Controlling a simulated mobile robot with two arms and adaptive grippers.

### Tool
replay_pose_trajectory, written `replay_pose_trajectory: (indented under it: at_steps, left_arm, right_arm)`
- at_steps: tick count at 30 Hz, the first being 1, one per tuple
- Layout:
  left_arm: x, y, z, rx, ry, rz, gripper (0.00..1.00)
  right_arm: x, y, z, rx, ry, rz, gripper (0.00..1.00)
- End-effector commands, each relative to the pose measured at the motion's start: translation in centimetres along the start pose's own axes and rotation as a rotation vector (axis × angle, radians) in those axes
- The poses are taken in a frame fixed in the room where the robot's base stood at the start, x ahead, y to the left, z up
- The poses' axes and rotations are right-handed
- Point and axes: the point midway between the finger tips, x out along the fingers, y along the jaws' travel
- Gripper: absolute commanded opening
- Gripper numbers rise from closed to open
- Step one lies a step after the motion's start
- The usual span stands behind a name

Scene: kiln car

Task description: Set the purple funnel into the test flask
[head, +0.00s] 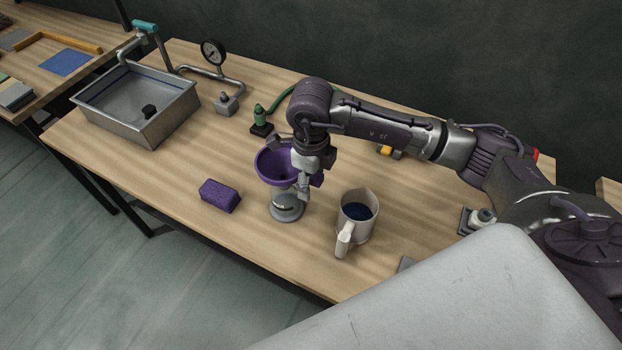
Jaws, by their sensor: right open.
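The purple funnel (269,174) is in the middle of the table, upright, with its wide mouth up. Right below it stands the test flask (286,209), a clear vessel with a grey foot. The funnel appears to sit in the top of the flask, but my gripper partly hides where they meet. My right gripper (308,188) points down at the right side of the funnel and flask, with its jaws open. I cannot tell whether a finger still touches the funnel. My left gripper is not in view.
A purple sponge (220,195) lies to the left. A metal sink (137,105), a gauge (213,52) and a green-topped fitting (260,121) are further back. The table's front left is clear.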

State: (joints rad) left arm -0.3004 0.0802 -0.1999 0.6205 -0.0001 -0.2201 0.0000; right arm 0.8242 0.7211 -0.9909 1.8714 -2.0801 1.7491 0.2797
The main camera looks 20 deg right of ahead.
Motion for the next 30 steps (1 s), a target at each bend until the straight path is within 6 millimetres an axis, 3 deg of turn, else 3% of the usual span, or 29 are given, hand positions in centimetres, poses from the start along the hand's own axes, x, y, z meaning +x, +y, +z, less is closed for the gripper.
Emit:
replay_pose_trajectory:
  at_steps: [2,30]
  left_arm:
    - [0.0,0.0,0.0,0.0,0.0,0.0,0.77]
    - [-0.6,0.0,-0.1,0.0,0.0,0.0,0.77]
  right_arm:
    - [0.0,0.0,0.0,0.0,0.0,0.0,0.69]
    - [-1.1,0.0,0.0,0.0,0.0,0.0,0.69]
